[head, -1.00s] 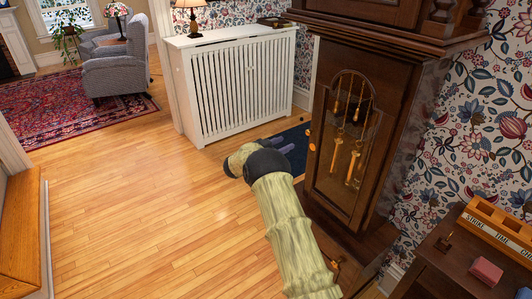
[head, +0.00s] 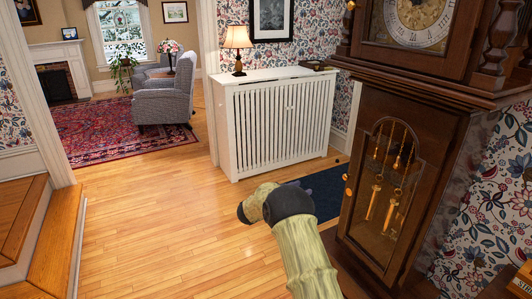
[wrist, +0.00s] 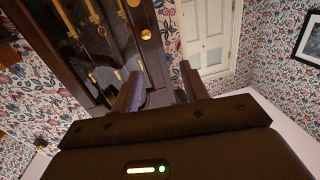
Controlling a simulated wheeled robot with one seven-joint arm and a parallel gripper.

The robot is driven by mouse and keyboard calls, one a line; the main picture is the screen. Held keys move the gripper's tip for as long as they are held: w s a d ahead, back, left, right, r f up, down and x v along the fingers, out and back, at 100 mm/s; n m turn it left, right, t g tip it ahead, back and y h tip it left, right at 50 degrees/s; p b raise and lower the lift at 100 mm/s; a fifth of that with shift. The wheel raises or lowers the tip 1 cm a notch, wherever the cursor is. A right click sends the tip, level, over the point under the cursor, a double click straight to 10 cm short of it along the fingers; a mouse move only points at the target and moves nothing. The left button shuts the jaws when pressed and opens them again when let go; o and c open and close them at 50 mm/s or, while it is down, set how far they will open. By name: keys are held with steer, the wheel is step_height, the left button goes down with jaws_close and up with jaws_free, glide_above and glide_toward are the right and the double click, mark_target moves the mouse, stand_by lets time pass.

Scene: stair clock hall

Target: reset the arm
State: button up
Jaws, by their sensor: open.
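My gripper (wrist: 158,90) shows in the wrist view with its two fingers apart and nothing between them. Beyond the fingers are the lower part of the clock case and a pale door. In the head view my arm reaches forward from the bottom, bends at a dark joint and turns left over the wood floor. The gripper itself is hidden or hard to make out there. The tall clock (head: 432,150) stands right of the arm, with its dial at the top and brass weights behind glass. The clock case (wrist: 78,25) also shows at upper left in the wrist view.
A white radiator cover (head: 275,123) with a lamp (head: 238,45) stands beyond the arm. A dark blue mat (head: 325,190) lies between it and the clock. Wooden steps (head: 40,235) are at left. The floor (head: 160,225) between is clear. A grey armchair (head: 163,100) sits farther back.

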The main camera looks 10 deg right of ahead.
steer(key=a+r+n+t+y, duration=0.5)
steer(key=r+n+t+y, duration=0.1)
steer(key=y, duration=0.2)
steer(key=s+a+n+g+y, duration=0.1)
steer(key=s+a+n+y, duration=0.2)
steer(key=s+y, duration=0.25)
steer(key=s+f+n+g+y, duration=0.1)
steer(key=s+f+g, duration=0.15)
steer(key=s, duration=0.85)
steer(key=s+f+n+g+y, duration=0.15)
steer(key=s+g, duration=0.25)
steer(key=s, duration=0.8)
steer(key=s+f+n+g, duration=0.15)
steer(key=s+g, duration=0.25)
steer(key=s, duration=0.7)
steer(key=w+p+v, duration=0.3)
steer(key=p+v, duration=1.3)
steer(key=shift+w+r+p, duration=0.2)
steer(key=shift+r+p, duration=0.15)
steer(key=shift+a, duration=0.1)
